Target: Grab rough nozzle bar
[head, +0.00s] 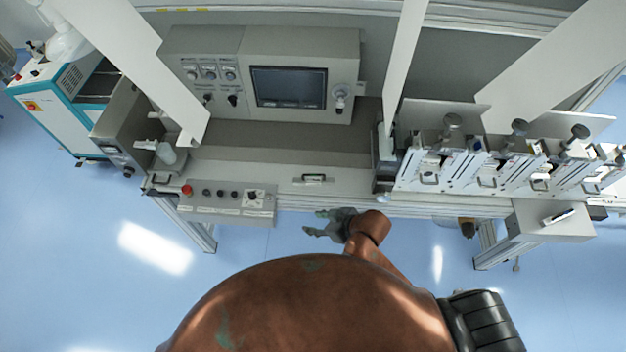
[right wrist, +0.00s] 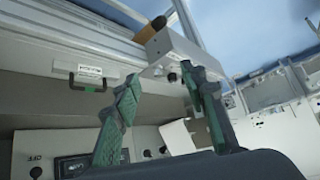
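I cannot tell for certain which part is the rough nozzle bar. A row of similar white units (head: 485,172) with dark knobs and small handles stands at the right of the machine in the head view. My right gripper (head: 313,222) is in front of the machine's front edge, left of and apart from that row. In the right wrist view its two green-grey fingers (right wrist: 158,76) are spread with nothing held between them. My left gripper is not in view.
A control box with a screen (head: 289,87) stands at the back. A button panel (head: 228,202) is at the front left. A black handle (head: 314,178) also shows in the right wrist view (right wrist: 88,84). White raised panels (head: 403,60) hang above. A grey box (head: 550,222) juts out at right.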

